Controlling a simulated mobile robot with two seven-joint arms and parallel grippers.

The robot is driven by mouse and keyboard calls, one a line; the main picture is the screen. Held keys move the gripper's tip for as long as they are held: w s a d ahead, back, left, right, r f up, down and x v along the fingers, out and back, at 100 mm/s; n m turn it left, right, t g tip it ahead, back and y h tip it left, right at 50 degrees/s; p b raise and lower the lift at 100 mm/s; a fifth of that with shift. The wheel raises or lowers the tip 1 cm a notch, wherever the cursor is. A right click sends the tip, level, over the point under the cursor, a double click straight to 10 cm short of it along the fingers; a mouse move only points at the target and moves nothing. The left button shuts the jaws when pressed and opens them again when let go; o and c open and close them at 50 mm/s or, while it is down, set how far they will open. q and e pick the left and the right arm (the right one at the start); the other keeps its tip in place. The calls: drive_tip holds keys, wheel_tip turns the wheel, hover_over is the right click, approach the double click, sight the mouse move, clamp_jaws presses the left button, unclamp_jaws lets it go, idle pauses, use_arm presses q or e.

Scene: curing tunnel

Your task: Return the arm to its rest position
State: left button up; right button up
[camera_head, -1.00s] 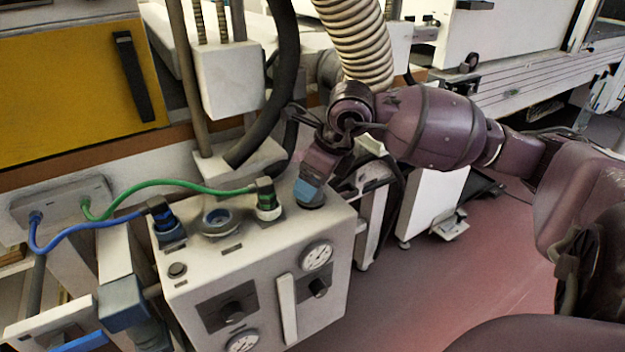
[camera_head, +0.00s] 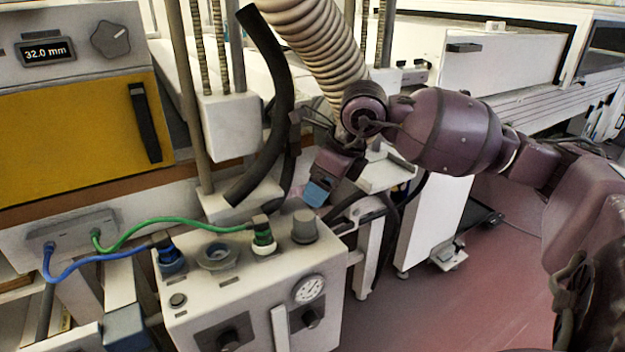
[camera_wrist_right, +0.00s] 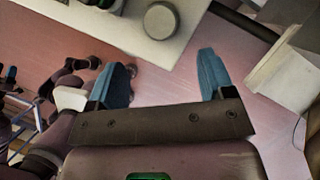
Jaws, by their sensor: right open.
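My right gripper (camera_head: 317,192) has blue fingertips and is raised beside the grey knob (camera_head: 305,226) on top of the white control box (camera_head: 250,285), apart from it. In the right wrist view the two blue fingers of the gripper (camera_wrist_right: 165,80) are spread with nothing between them. The grey knob (camera_wrist_right: 161,20) shows there beyond the fingers, on the box top. My right arm (camera_head: 450,130) comes in from the right. My left gripper is in neither view.
A green hose (camera_head: 170,223) and a blue hose (camera_head: 95,266) plug into the box top. A black hose (camera_head: 268,110) and a ribbed beige duct (camera_head: 318,40) hang behind the gripper. A yellow panel (camera_head: 70,130) stands at left. The reddish floor (camera_head: 450,290) is clear at lower right.

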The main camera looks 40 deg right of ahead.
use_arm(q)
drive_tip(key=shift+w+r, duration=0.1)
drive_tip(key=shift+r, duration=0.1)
use_arm(e)
drive_tip(key=s+a+f+m+t+y+p, duration=0.3)
drive_tip(key=s+a+m+t+y+p, duration=0.2)
drive_tip(key=s+a+m+y, duration=0.55)
use_arm(q)
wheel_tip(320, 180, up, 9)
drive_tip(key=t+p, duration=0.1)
drive_tip(key=p, duration=0.5)
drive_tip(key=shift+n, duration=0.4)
use_arm(e)
drive_tip(key=s+a+f+m+t+h, duration=0.1)
drive_tip(key=s+f+m+h, duration=0.5)
drive_tip(key=f+m, duration=0.4)
drive_tip(key=s+a+f+m+h, duration=0.1)
drive_tip(key=s+f+m+h, duration=0.5)
drive_tip(key=m, duration=1.2)
drive_tip(key=s+f, duration=0.3)
drive_tip(key=shift+s+f+t, duration=0.3)
drive_tip(key=shift+f+t, duration=0.05)
drive_tip(key=shift+t, duration=0.05)
